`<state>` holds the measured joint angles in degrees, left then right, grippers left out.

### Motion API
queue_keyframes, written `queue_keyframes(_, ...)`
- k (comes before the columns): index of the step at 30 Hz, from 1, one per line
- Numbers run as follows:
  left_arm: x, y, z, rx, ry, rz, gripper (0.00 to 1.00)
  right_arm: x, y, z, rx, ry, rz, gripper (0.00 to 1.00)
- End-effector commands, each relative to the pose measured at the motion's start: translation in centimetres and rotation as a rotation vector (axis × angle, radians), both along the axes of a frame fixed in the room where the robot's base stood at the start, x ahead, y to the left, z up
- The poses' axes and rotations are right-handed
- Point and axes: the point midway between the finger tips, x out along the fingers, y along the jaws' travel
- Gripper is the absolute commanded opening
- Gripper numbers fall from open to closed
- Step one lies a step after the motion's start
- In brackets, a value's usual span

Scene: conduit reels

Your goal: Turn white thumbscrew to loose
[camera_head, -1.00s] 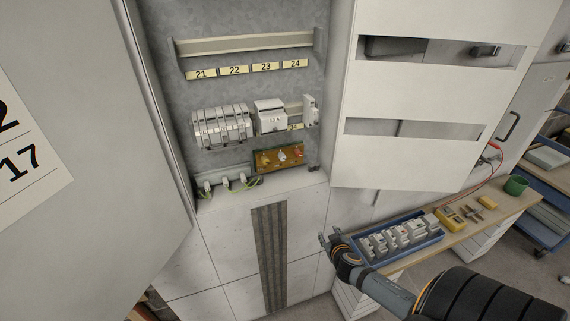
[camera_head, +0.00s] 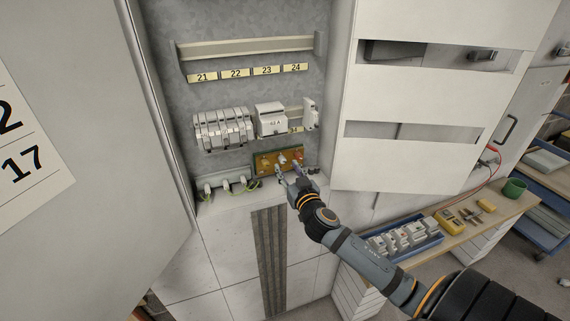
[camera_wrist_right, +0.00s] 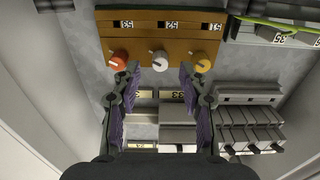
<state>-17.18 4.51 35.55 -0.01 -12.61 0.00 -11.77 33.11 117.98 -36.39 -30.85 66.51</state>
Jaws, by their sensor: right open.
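The white thumbscrew (camera_wrist_right: 160,61) sits on the brown terminal block (camera_wrist_right: 180,45), between a red thumbscrew (camera_wrist_right: 118,60) and a yellow-orange one (camera_wrist_right: 203,62). The block also shows in the head view (camera_head: 266,164), low in the cabinet, where my right gripper partly covers it. My right gripper (camera_head: 289,175) is in front of the block. In the wrist view its jaws (camera_wrist_right: 160,75) are open and empty, with one fingertip on each side of the white thumbscrew, which shows in the gap. I cannot tell whether either fingertip touches anything. My left gripper is not in view.
Grey-white breakers (camera_head: 222,130) sit on the rail above the block. Green-yellow wires with white ends (camera_head: 226,186) lie to its left. The open cabinet door (camera_head: 420,155) stands at the right. A bench (camera_head: 480,227) with a blue tray (camera_head: 432,243) is at lower right.

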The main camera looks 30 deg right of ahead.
Motion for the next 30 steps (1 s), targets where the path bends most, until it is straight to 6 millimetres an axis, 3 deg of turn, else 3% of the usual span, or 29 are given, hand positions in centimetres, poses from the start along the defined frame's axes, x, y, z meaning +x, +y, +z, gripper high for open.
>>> queue_keyframes(6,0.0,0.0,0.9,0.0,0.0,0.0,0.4,2.5,-0.6,0.2,0.001,0.0,-0.001,0.42)
queue_keyframes(15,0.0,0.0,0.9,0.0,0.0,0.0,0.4,2.8,-0.6,0.0,-0.002,0.0,0.001,0.42)
queue_keyframes(24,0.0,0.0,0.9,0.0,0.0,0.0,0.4,2.8,-0.6,0.0,-0.001,0.0,0.001,0.02)
queue_keyframes(30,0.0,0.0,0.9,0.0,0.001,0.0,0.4,2.8,-0.6,0.0,-0.003,0.001,0.001,0.0)
